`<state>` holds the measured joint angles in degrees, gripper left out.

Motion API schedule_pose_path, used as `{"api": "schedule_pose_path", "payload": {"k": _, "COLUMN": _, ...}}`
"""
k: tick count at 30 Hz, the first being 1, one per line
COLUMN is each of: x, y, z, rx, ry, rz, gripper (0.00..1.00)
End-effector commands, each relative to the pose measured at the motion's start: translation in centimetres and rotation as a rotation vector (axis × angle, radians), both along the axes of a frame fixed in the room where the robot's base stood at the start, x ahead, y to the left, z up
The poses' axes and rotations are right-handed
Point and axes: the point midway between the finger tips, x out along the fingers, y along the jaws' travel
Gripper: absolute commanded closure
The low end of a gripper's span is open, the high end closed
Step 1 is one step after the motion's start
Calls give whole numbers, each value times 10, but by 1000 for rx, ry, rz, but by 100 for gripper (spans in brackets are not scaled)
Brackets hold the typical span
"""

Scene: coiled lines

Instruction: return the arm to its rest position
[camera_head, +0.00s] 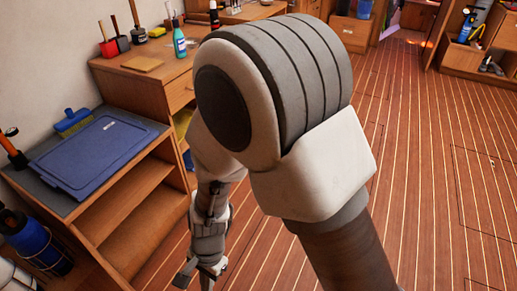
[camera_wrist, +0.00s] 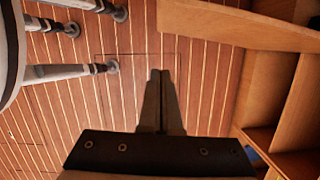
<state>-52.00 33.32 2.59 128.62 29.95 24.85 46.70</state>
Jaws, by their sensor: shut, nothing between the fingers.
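My arm fills the middle of the head view, with its large grey and white joint close to the camera. My gripper (camera_head: 200,277) hangs low beside the shelf unit, over the wooden floor. In the wrist view my gripper (camera_wrist: 160,75) shows its two fingers lying together, shut with nothing between them. Striped floor shows beyond the fingertips. The arm hides part of the floor and furniture behind it.
A wooden shelf unit (camera_head: 120,208) with a blue lid (camera_head: 92,150) on top stands left of my gripper; its shelves also show at right in the wrist view (camera_wrist: 270,90). A blue cylinder (camera_head: 38,243) stands at lower left. Open floor (camera_head: 440,190) lies to the right.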

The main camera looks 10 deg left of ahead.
Motion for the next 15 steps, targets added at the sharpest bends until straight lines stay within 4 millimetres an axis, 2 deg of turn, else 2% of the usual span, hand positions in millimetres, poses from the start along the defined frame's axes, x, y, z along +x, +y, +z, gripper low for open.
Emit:
{"api": "schedule_pose_path", "payload": {"k": 5, "x": 11, "y": -3, "z": 13, "rx": 22, "ry": -16, "rz": 9, "gripper": 100}}
{"api": "schedule_pose_path", "payload": {"k": 10, "x": 47, "y": -20, "z": 61, "rx": 91, "ry": -83, "rz": 48, "gripper": 100}}
{"api": "schedule_pose_path", "payload": {"k": 15, "x": 82, "y": -56, "z": 116, "rx": 147, "ry": -184, "rz": 104, "gripper": 100}}
